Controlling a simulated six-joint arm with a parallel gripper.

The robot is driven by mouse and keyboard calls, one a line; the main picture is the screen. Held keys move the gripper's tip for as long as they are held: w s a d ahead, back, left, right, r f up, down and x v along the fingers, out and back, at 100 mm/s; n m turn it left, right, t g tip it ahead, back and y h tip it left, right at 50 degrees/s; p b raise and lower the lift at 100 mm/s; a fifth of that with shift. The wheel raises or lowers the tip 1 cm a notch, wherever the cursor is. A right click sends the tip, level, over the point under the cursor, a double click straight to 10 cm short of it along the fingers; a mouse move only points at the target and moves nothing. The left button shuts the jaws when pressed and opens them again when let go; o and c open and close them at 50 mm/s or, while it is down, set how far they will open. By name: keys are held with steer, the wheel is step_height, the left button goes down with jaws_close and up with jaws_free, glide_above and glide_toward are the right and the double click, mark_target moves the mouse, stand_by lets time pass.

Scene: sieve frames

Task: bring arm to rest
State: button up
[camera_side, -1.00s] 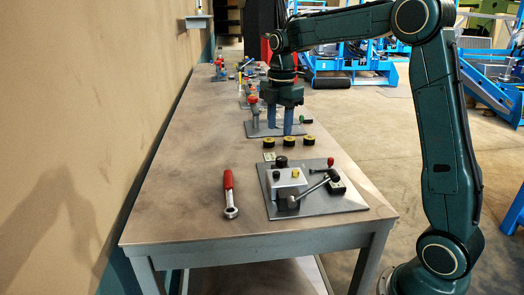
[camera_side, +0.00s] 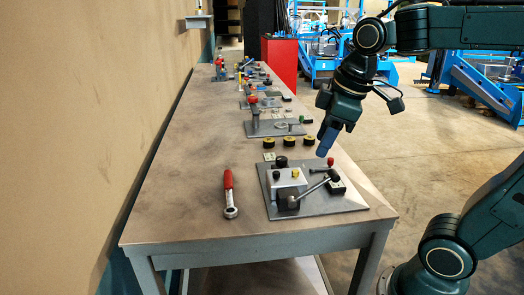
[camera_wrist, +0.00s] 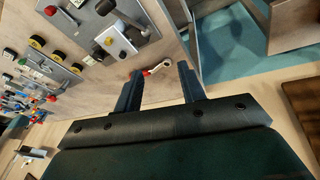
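My gripper (camera_side: 325,146) hangs tilted above the right edge of the workbench (camera_side: 180,165), over the near fixture plate, clear of it. The wrist view shows its two blue fingers (camera_wrist: 160,70) spread apart with nothing held. The near fixture plate (camera_side: 330,203) carries a grey block, a black-knobbed lever and a small red-knobbed lever. A ratchet wrench (camera_side: 229,190) with a red handle lies on the bench left of the plate. In the wrist view the wrench (camera_wrist: 157,69) shows in the gap between the fingers, farther off on the bench.
Several yellow-and-black round pieces (camera_side: 295,142) sit in a row behind the near plate. Another fixture plate (camera_side: 272,128) and more small fixtures stand farther along the bench. A wall (camera_side: 75,120) runs along the left. The front left of the bench is bare.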

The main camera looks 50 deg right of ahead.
steer(key=s+a+f+m+t, duration=0.1)
steer(key=s+a+f+m, duration=0.1)
steer(key=s+m, duration=0.3)
steer(key=s+f, duration=0.1)
steer(key=s, duration=0.2)
steer(key=shift+a+f+t, duration=0.2)
steer(key=shift+f+t, duration=0.15)
steer(key=shift+t, duration=0.05)
steer(key=shift+s, duration=0.1)
stand_by(0.5)
